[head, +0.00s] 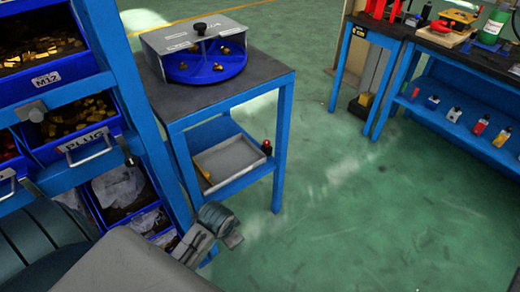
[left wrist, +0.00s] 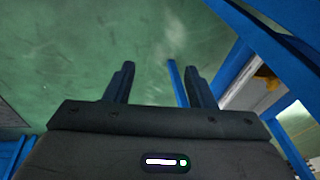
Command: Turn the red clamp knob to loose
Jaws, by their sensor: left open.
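A small red knob-like piece with a dark base (head: 267,147) stands at the right edge of the lower shelf of the blue table in the head view. I cannot tell whether it is the clamp knob or which way it is turned. My left gripper (left wrist: 156,74) is open and empty in the left wrist view, its two dark fingers apart over green floor and a blue table leg. In the head view my left arm comes in at the lower left, well below the red piece. My right gripper is out of view.
The blue table (head: 262,88) carries a grey box with a blue turntable (head: 205,70) and brass parts. A grey tray (head: 228,160) lies on its lower shelf. A blue bin rack (head: 117,70) stands close at left. A workbench (head: 462,60) stands at right. Green floor between is clear.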

